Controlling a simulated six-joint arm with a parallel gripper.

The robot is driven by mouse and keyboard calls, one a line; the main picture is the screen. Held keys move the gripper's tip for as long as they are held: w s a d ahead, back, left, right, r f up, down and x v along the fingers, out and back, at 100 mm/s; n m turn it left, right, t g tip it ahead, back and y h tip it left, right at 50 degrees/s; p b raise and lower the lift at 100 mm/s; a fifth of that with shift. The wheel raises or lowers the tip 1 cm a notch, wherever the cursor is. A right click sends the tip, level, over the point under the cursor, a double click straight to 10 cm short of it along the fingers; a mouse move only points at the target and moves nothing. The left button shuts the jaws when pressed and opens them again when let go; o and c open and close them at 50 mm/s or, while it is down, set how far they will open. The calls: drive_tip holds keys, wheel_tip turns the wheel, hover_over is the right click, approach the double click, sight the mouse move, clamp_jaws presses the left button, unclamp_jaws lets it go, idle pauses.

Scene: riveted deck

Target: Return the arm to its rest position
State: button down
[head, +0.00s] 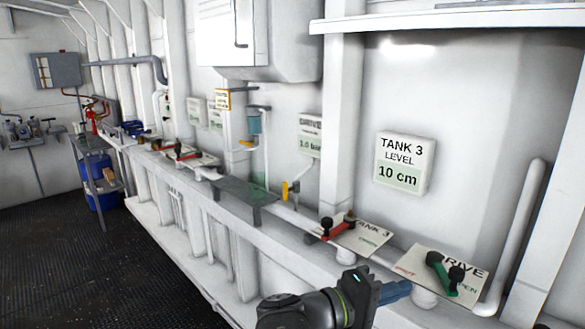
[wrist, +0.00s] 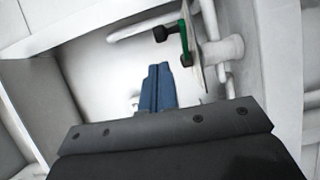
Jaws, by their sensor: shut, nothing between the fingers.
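The green valve handle (head: 437,270) with dark knobs lies on the DRIVE plate. It also shows in the wrist view (wrist: 186,38), above and right of the fingertips and apart from them in that picture. My arm comes in from the bottom edge of the head view.
A sign reading TANK 3 LEVEL 10 cm (head: 403,163) hangs on the wall. A white vertical pipe (head: 522,222) stands at right. The dark deck floor (head: 75,255) is open at left.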

sight(449, 273)
drive_tip(key=x, duration=0.9)
drive_tip(key=shift+d, duration=0.1)
drive_tip(key=shift+w+d, duration=0.1)
drive_tip(key=shift+w, duration=0.05)
drive_tip(key=w+a+m+g+h, duration=0.1)
drive_tip(key=w+a+m+g, duration=0.2)
drive_tip(key=w+a+g, duration=0.1)
drive_tip(key=shift+w+a+m+g, duration=0.35)
drive_tip(key=shift+a+g, duration=0.2)
drive_tip(key=shift+g, duration=0.55)
idle(2.8)
